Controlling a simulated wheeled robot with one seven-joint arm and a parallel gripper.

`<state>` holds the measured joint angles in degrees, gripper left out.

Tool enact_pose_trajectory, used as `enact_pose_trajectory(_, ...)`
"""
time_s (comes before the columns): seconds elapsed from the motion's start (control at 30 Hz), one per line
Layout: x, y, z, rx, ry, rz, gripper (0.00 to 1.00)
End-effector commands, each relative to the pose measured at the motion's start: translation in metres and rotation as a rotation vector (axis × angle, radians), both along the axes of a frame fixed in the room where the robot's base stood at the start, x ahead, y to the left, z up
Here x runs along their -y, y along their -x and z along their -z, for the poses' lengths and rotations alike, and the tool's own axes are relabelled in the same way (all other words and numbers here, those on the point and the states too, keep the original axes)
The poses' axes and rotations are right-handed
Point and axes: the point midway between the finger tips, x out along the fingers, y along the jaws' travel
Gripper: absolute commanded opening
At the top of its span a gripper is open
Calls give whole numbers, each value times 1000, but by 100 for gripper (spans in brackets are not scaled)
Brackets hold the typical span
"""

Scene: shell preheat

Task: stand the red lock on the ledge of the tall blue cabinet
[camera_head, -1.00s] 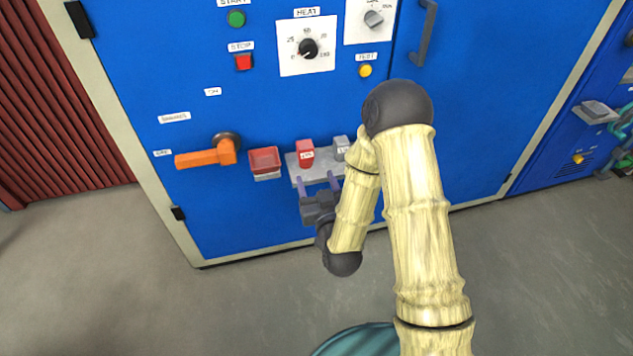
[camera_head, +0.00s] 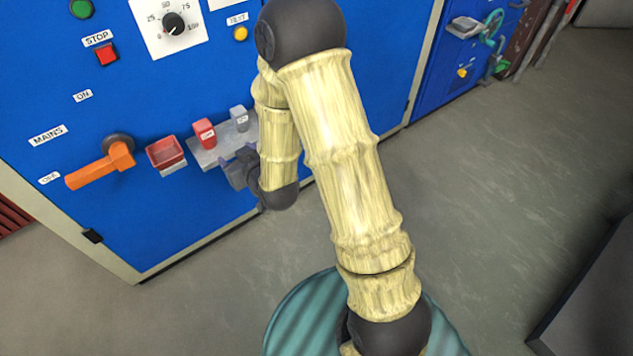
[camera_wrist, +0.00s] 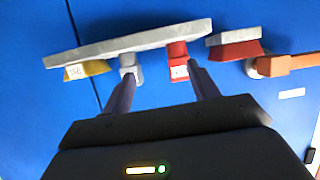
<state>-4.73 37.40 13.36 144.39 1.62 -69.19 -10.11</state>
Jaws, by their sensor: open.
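The red lock (camera_head: 204,134) stands upright on the grey ledge (camera_head: 207,158) of the tall blue cabinet (camera_head: 190,90). A grey lock (camera_head: 239,118) stands to its right on the same ledge. My gripper (camera_head: 238,166) is open and empty, in front of the ledge. In the wrist view, which is upside down, the open fingers (camera_wrist: 160,76) point at the ledge (camera_wrist: 100,50). The red lock (camera_wrist: 178,62) shows by the right finger's tip and the grey lock (camera_wrist: 130,66) by the left one's. I cannot tell whether either finger touches.
A small red tray (camera_head: 165,152) is fixed left of the ledge, then the orange mains handle (camera_head: 100,165). The red stop button (camera_head: 107,54), heat dial (camera_head: 173,24) and yellow test button (camera_head: 240,34) are above. Grey floor (camera_head: 490,190) is open to the right.

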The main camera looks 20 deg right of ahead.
Motion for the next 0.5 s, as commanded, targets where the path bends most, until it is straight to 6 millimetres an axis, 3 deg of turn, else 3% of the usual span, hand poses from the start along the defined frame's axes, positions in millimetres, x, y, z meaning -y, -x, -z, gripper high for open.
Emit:
enact_pose_trajectory(0.27,47,27,-7,-292,84,61,60)
enact_pose_trajectory(0.5,89,75,-19,-556,126,147,60)
